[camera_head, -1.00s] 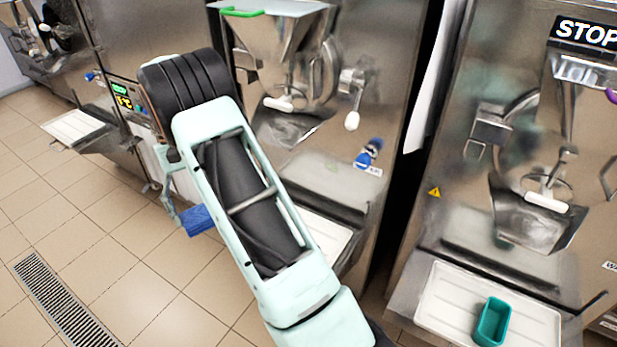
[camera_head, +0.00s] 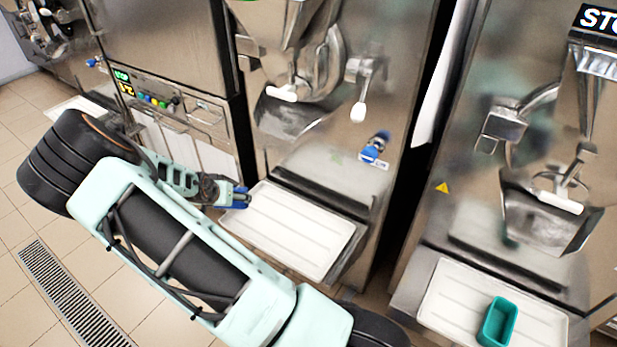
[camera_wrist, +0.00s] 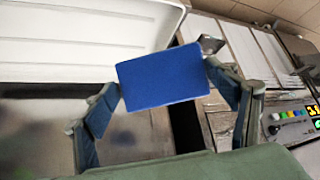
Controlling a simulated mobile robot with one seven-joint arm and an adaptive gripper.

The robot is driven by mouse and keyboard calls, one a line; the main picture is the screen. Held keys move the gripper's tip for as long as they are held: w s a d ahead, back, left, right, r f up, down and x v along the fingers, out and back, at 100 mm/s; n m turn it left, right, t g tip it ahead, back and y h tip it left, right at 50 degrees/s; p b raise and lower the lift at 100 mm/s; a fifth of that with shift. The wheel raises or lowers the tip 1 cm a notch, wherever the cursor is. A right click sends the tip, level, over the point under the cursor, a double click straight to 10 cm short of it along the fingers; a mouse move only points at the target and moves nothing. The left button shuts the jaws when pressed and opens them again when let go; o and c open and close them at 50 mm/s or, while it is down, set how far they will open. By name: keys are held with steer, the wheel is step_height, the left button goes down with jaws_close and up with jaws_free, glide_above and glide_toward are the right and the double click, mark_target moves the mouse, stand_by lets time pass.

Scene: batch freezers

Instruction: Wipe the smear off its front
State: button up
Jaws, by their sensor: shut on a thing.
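My gripper (camera_head: 230,193) is shut on a blue sponge (camera_head: 241,198), at the left edge of the middle machine's white tray in the head view. In the wrist view the sponge (camera_wrist: 163,77) sits between the two fingers, its broad face towards the camera. The middle freezer (camera_head: 400,90) has a steel front with a spout and white-handled levers. A faint greenish mark (camera_head: 337,157) shows on its front panel, left of the blue knob; I cannot tell surely whether it is the smear. The sponge is apart from that mark.
The white tray (camera_head: 290,230) juts out below the middle freezer's front. A blue knob (camera_head: 375,147) sticks out of that front. The right freezer (camera_head: 460,160) has a tray with a teal container (camera_head: 497,322). Tiled floor and a drain grate (camera_head: 70,300) are at left.

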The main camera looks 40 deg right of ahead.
steer(key=s+d+r+m+g+h, duration=0.1)
steer(key=s+d+r+m+h, duration=0.25)
steer(key=s+d, duration=0.5)
steer(key=s+d+r+m+h, duration=0.3)
steer(key=s+d+r+h, duration=0.2)
steer(key=d, duration=0.7)
steer(key=shift+n+y, duration=0.25)
steer(key=shift+w+d+r+b, duration=0.1)
steer(key=shift+w+d+b, duration=0.25)
steer(key=shift+d, duration=0.55)
steer(key=shift+w+d+f+b, duration=0.1)
steer(key=shift+w+d+b, duration=0.25)
steer(key=shift+d, duration=0.6)
steer(key=shift+w+d+r+b, duration=0.15)
steer(key=shift+w+d, duration=0.3)
steer(key=shift+d, duration=0.45)
steer(key=shift+w+d, duration=0.35)
steer(key=shift+d, duration=0.55)
steer(key=shift+b, duration=0.3)
steer(key=shift+s+d+b, duration=0.3)
steer(key=shift+s+b, duration=0.1)
steer(key=shift+s, duration=0.4)
steer(key=shift+s+d+b, duration=0.25)
steer(key=shift+s+b, duration=0.1)
steer(key=shift+s, duration=0.45)
steer(key=shift+s+d, duration=0.2)
steer(key=shift+s, duration=0.05)
steer(key=shift+w, duration=0.1)
